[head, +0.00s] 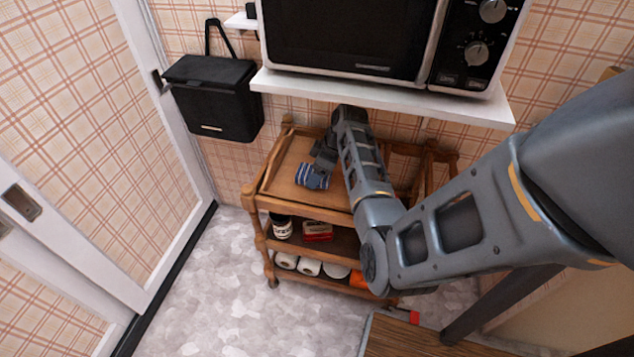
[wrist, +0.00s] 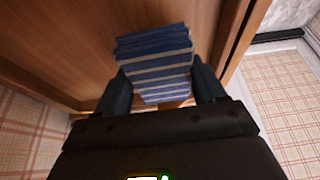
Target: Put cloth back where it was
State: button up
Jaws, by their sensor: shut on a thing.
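The cloth (head: 312,177) is blue with pale stripes and looks folded. It is at my gripper (head: 322,168), over the top shelf of the wooden cart (head: 285,188). In the wrist view the cloth (wrist: 155,62) sits between the two dark fingers of my gripper (wrist: 163,92), which are shut on it. The wooden surface of the cart (wrist: 60,45) shows behind the cloth. I cannot tell whether the cloth touches the shelf.
A microwave (head: 345,40) stands on a white shelf (head: 380,98) just above the cart. A black box (head: 212,97) hangs on the wall at left. Lower cart shelves hold a jar (head: 282,227), a red box (head: 318,231) and white rolls (head: 309,267). The cart top around the cloth looks clear.

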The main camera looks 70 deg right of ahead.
jog(key=shift+f+b, duration=1.1)
jog(key=shift+f, duration=0.4)
jog(key=shift+f, duration=0.2)
jog(key=o, duration=1.1)
jog(key=shift+r, duration=0.3)
jog(key=v, duration=0.7)
jog(key=shift+s+r+p, duration=0.1)
jog(key=shift+r+p, duration=0.05)
jog(key=shift+p, duration=0.15)
